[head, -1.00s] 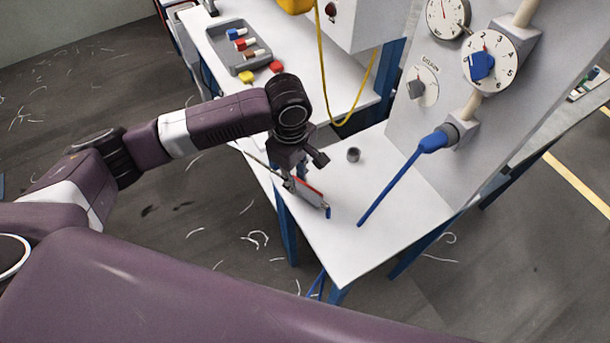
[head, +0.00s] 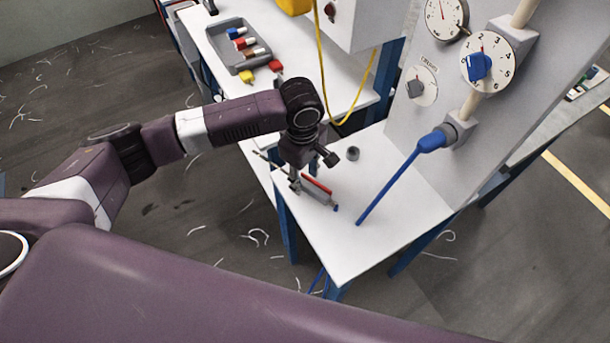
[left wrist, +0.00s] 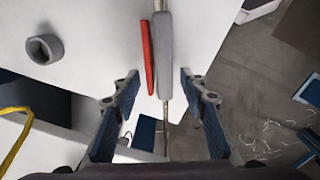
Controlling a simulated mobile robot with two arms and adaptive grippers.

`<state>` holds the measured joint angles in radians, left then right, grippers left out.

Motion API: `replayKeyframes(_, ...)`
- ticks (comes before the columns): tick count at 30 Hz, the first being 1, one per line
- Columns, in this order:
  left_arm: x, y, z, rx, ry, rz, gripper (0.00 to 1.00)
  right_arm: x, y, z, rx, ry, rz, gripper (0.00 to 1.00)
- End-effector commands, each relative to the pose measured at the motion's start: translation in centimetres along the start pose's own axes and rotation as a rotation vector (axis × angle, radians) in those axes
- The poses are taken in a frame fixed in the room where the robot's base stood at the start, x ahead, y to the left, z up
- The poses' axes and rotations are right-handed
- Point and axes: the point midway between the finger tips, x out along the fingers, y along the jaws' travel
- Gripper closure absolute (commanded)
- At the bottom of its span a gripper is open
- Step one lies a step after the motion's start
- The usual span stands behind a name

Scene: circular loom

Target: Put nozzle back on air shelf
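The nozzle (head: 318,192) has a grey body, a red lever, a thin rod and a small blue end. It is over the white air shelf (head: 345,255) near its left edge. The wrist view shows the nozzle (left wrist: 165,60) with its rod running past the shelf edge. My left gripper (head: 296,183) is above the nozzle. In the wrist view its two fingers (left wrist: 165,95) stand wide apart on either side of the rod, touching nothing. Whether the nozzle lies fully flat is hard to tell. My right gripper is not in view.
A small grey ring-shaped cup (head: 352,153) stands on the shelf, and it also shows in the wrist view (left wrist: 44,49). A yellow cable (head: 350,110) hangs behind. The shelf's front is clear.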

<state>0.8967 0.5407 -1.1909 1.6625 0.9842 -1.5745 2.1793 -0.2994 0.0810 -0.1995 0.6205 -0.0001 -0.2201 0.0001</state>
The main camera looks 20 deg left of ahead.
Motion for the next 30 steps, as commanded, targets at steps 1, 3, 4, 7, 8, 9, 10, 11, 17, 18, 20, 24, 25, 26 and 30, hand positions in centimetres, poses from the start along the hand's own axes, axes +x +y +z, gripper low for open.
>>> replayKeyframes(1,0.0,0.0,0.0,0.000,0.000,0.000,0.61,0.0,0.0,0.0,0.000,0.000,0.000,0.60)
replayKeyframes(3,-0.1,0.0,0.0,0.000,0.000,0.001,0.61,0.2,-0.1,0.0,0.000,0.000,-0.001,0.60)
replayKeyframes(4,-0.3,0.0,0.0,0.000,-0.001,0.001,0.61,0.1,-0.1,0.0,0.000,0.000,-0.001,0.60)
replayKeyframes(7,-1.5,0.1,0.0,0.001,-0.001,0.003,0.61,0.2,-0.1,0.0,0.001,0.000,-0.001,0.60)
replayKeyframes(8,-2.0,0.1,0.0,0.001,-0.002,0.004,0.61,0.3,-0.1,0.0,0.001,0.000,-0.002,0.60)
replayKeyframes(9,-2.8,0.1,0.0,0.002,0.000,0.004,0.61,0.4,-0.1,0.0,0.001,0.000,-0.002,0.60)
replayKeyframes(10,-3.5,0.2,0.0,0.002,-0.001,0.006,0.61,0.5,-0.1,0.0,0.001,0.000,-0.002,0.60)
replayKeyframes(11,-4.1,0.2,0.0,0.001,-0.002,0.005,0.61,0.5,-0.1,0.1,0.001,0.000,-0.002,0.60)
replayKeyframes(17,-8.5,0.1,0.0,0.001,-0.001,0.004,0.61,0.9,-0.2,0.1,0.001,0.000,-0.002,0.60)
replayKeyframes(18,-9.2,0.1,0.0,0.001,-0.001,0.004,0.61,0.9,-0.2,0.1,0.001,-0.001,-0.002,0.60)
replayKeyframes(20,-10.1,0.1,0.0,0.001,-0.001,0.003,0.61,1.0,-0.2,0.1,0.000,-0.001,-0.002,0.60)
replayKeyframes(24,-11.6,0.1,0.0,0.000,-0.001,0.001,0.61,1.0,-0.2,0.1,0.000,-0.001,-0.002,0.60)
replayKeyframes(25,-11.8,0.1,0.0,0.000,-0.001,0.001,0.61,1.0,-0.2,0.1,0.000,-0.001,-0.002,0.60)
replayKeyframes(26,-11.9,0.1,0.1,0.000,-0.002,0.001,0.61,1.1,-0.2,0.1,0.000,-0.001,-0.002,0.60)
replayKeyframes(30,-12.2,0.0,0.0,0.000,-0.001,0.000,0.61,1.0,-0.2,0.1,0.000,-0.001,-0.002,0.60)
